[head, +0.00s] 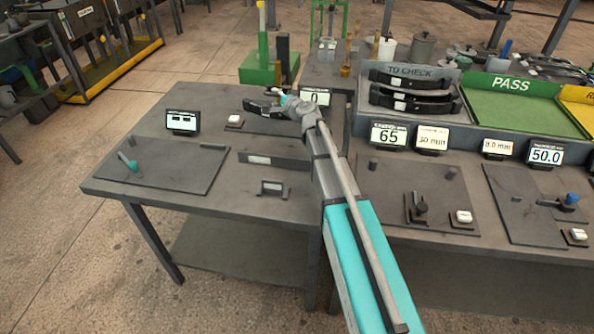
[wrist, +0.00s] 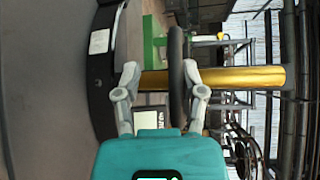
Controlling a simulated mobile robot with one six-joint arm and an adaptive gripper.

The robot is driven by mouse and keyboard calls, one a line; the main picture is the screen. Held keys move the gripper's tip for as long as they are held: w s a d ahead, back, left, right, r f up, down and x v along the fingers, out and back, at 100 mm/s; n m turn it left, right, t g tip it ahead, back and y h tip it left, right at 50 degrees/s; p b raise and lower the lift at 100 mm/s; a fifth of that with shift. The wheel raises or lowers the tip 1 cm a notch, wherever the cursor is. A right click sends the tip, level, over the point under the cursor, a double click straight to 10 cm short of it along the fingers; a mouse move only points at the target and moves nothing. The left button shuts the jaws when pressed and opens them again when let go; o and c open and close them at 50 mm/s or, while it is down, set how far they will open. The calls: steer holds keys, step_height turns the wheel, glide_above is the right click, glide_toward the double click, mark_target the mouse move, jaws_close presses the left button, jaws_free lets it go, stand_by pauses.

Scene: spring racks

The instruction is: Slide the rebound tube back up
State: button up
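My gripper (wrist: 159,68) has its two grey fingers spread apart. In the head view my gripper (head: 275,106) is low over the back of the near left table. A thin dark curved piece (wrist: 178,70) lies between the fingers, close to the right one; whether they touch is unclear. It also shows in the head view (head: 258,108). A gold cylinder (wrist: 245,77) stands beyond the fingers, partly hidden by the dark piece. I cannot tell for certain which part is the rebound tube. A green base (head: 258,70) with a yellow-topped post (head: 262,18) stands behind the table.
A black labelled piece (wrist: 103,75) is close to the left finger in the wrist view. A display reading 0 (head: 315,97) stands beside my arm. A small screen (head: 182,122) and a white button (head: 235,120) are on the left table. Curved black springs (head: 410,98) fill the check rack.

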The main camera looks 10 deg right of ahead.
steer(key=p+v, duration=0.3)
steer(key=v, duration=1.1)
steer(key=s+a+f+n+g+p, duration=0.1)
steer(key=s+f+n+g, duration=0.1)
steer(key=s+n+g, duration=0.1)
steer(key=s+a+f+n+g+h+p, duration=0.1)
steer(key=s+f+n+g+p, duration=0.1)
steer(key=s, duration=0.4)
steer(key=s+a+f+n+g+h+p, duration=0.1)
steer(key=s+a+f+n+g, duration=0.1)
steer(key=s+f+n+g, duration=0.1)
steer(key=shift+s+f+n+g+p, duration=0.15)
steer(key=shift+s+n+g+p, duration=0.2)
steer(key=shift+s+n+g, duration=1)
steer(key=shift+s+d+f+n, duration=0.25)
steer(key=shift+s+n, duration=0.1)
steer(key=shift+n, duration=0.2)
